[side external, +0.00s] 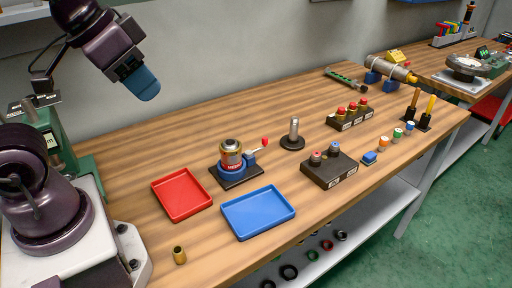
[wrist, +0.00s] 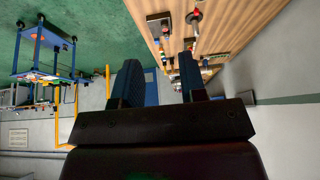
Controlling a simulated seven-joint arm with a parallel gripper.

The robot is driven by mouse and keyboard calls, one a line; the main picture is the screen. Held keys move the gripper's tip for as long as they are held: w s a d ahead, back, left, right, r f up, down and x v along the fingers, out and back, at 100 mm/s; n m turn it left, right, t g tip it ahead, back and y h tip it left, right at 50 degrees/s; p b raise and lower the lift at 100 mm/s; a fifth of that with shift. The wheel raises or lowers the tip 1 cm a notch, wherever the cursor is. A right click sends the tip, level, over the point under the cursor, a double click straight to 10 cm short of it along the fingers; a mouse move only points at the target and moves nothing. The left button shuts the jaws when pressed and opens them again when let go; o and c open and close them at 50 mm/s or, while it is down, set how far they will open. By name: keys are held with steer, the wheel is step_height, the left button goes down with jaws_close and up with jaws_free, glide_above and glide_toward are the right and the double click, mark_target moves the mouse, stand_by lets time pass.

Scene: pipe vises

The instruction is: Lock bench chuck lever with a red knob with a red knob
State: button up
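The bench chuck (side external: 232,172) stands on a dark square base on the wooden bench. It has a blue body, and a brass-coloured cylinder with a red band sits upright in it. Its lever (side external: 256,148) points to the right and slightly up, ending in a red knob (side external: 265,141). My gripper (side external: 144,86) is high above the bench at the upper left, well away from the chuck and lever. In the wrist view its two dark blue fingers (wrist: 160,78) are apart with nothing between them. I cannot surely identify the chuck in the wrist view.
A red tray (side external: 182,212) and a blue tray (side external: 228,222) lie in front of the chuck. A metal post on a round base (side external: 292,142) stands to its right, and a dark block with knobs (side external: 329,180) beyond. A small brass cylinder (side external: 179,256) stands near the front edge.

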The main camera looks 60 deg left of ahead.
steer(key=shift+a, duration=0.15)
steer(key=c, duration=0.3)
steer(key=a+f+g, duration=0.1)
steer(key=w+a+f+n, duration=0.1)
steer(key=shift+w+f+g, duration=0.3)
steer(key=shift+g, duration=0.1)
jaws_close()
steer(key=w+a+f+m+h, duration=0.1)
steer(key=w+a+f+h, duration=0.1)
steer(key=w+a+f, duration=0.4)
steer(key=w+a+f+m+h, duration=0.1)
steer(key=w+a+f, duration=0.5)
steer(key=w, duration=0.6)
steer(key=w+a+f+m+h, duration=0.2)
steer(key=w+a+f, duration=0.4)
steer(key=w+a, duration=0.3)
steer(key=shift+w+f+h, duration=0.15)
steer(key=shift+f+h, duration=0.25)
steer(key=shift+h, duration=0.3)
